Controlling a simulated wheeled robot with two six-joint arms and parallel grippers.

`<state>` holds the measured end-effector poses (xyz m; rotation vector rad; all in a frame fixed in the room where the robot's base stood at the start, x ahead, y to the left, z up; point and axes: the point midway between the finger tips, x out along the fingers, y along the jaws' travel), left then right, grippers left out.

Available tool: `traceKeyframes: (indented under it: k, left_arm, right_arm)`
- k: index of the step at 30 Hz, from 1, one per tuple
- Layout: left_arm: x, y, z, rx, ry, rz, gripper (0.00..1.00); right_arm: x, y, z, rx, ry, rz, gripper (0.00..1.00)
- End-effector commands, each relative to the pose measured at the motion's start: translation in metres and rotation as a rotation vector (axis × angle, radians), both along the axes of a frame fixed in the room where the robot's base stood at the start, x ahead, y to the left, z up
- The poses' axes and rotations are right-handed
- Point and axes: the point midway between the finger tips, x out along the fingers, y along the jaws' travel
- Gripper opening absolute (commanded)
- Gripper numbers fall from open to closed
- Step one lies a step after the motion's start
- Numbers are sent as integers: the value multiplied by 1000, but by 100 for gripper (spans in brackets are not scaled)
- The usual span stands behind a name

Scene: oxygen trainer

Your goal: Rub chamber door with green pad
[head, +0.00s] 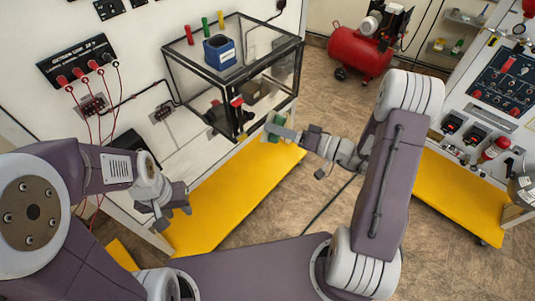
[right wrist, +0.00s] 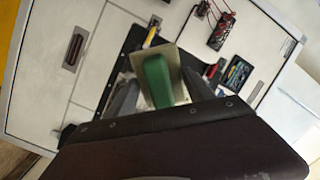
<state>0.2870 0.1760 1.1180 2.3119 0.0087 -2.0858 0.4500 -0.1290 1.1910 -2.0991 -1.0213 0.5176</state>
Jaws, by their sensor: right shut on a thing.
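The chamber (head: 192,83) is a clear box with a black frame, set against the white cabinet. Its door cannot be told apart clearly from the other clear sides. My right gripper (head: 281,131) is shut on the green pad (head: 270,128), just outside the chamber's lower front corner. In the right wrist view the green pad (right wrist: 157,82) sits between both fingers, with a pale flat plate behind it. Whether the pad touches the chamber cannot be told. My left gripper (head: 174,211) hangs empty over the yellow shelf at left, its fingertips apart.
A blue container (head: 219,51) and red, green and yellow sticks stand on the chamber top. Red leads hang from a black panel (head: 78,62) at left. A yellow shelf (head: 222,196) runs below the chamber.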

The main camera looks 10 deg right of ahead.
Motion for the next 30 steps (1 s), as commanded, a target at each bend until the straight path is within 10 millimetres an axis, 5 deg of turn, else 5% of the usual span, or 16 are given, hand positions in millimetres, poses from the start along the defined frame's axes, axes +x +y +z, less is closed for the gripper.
traceKeyframes:
  k: [6,10,30]
  left_arm:
    - [0,0,10,0,0,0,36]
    - [0,0,10,0,0,0,36]
    - [0,0,29,0,0,0,36]
  right_arm:
    - [30,-53,16,27,-22,-218,29]
    - [34,-64,17,30,-28,-261,29]
    - [79,-29,17,30,-26,-258,29]
